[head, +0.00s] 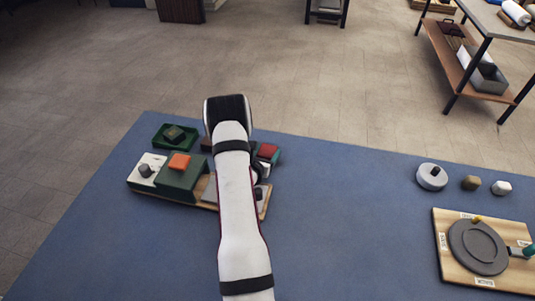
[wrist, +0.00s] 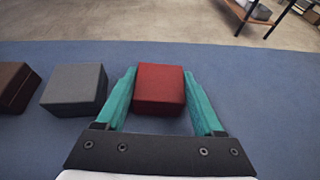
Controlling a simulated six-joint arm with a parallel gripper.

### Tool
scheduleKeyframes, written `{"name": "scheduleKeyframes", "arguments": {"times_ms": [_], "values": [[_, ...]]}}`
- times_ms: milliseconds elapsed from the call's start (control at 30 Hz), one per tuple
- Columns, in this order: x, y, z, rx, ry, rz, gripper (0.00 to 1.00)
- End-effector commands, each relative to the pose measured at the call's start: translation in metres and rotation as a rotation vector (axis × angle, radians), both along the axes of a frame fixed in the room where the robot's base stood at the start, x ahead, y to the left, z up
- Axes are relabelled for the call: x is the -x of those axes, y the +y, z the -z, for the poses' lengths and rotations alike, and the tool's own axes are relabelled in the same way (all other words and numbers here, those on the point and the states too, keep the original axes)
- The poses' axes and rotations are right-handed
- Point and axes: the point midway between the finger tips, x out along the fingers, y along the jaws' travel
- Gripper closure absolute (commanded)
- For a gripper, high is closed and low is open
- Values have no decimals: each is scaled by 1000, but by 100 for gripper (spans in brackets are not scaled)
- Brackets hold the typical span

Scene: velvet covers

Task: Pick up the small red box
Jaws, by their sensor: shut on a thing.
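The small red box (wrist: 160,84) sits between the two teal fingers of my gripper (wrist: 159,74) in the wrist view, with a finger along each side. My gripper is shut on it. In the head view the red box (head: 267,150) shows just right of my white arm, with a bit of teal finger beside it. My arm hides most of the gripper there. I cannot tell whether the box is clear of the blue surface.
A grey box (wrist: 75,88) and a dark brown box (wrist: 16,86) stand left of the red box. A wooden board (head: 202,204) with several blocks lies nearer. A green tray (head: 158,145) is left. Another board (head: 443,222) with a grey disc lies right. The middle-right cover is clear.

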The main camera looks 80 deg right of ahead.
Motion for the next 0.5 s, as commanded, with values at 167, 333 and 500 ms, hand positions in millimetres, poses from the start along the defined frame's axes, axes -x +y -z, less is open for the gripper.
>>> {"name": "scheduleKeyframes", "arguments": {"times_ms": [167, 333, 500], "values": [[0, 0, 0, 0, 0, 0, 86], [0, 0, -3, 1, 0, 0, 86], [0, 0, -23, 3, -2, 1, 86]]}}
